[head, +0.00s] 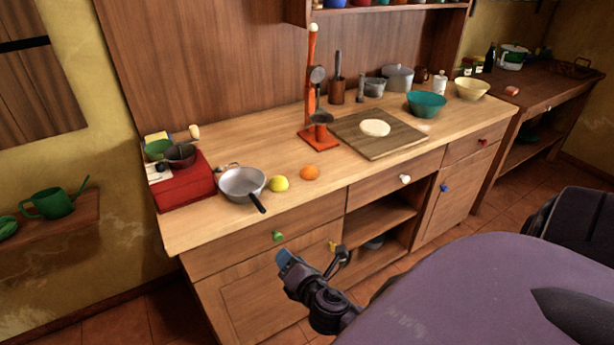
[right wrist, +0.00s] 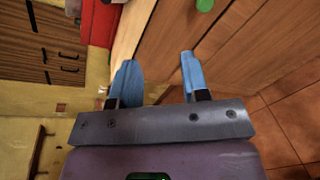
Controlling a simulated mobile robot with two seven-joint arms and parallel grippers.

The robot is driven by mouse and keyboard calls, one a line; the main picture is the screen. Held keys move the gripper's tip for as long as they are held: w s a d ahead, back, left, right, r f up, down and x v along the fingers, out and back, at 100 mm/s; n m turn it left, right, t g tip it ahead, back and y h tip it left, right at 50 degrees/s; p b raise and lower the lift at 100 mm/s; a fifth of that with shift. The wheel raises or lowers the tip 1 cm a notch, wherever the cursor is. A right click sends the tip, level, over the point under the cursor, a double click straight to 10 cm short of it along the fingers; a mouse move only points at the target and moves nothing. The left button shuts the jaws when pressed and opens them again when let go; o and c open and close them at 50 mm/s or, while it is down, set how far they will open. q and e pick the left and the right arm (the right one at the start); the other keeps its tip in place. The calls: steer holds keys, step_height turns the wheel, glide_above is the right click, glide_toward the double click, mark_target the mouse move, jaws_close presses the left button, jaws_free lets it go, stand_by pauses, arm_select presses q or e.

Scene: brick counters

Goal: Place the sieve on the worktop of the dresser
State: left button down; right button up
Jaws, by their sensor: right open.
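The dresser's wooden worktop (head: 310,190) runs across the head view. An orange-red utensil stand (head: 311,95) stands on it near the middle. A round grey long-handled utensil (head: 317,75) hangs on the stand, and a dark rounded bowl-shaped utensil (head: 321,117) hangs lower. I cannot tell for sure which of them is the sieve. My right gripper (head: 316,260) is open and empty, in front of the dresser's lower front and below the worktop edge. In the right wrist view its blue fingertips (right wrist: 158,62) are apart with nothing between. My left gripper is not in view.
A frying pan (head: 243,183), a lemon (head: 279,184) and an orange (head: 310,173) are near the front edge. A red box (head: 186,188) is at left. A cutting board (head: 402,145) with dough (head: 375,128) lies right of the stand.

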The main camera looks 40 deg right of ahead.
steer(key=s+a+f+m+g+y, duration=0.1)
steer(key=s+m, duration=0.4)
steer(key=m, duration=0.6)
steer(key=s+a+f+m+g+y, duration=0.2)
steer(key=s+f+m, duration=0.4)
steer(key=m, duration=0.4)
steer(key=shift+s+a+m+y, duration=0.3)
steer(key=shift+a+m+y, duration=0.1)
steer(key=shift+a, duration=0.4)
steer(key=shift+f, duration=0.1)
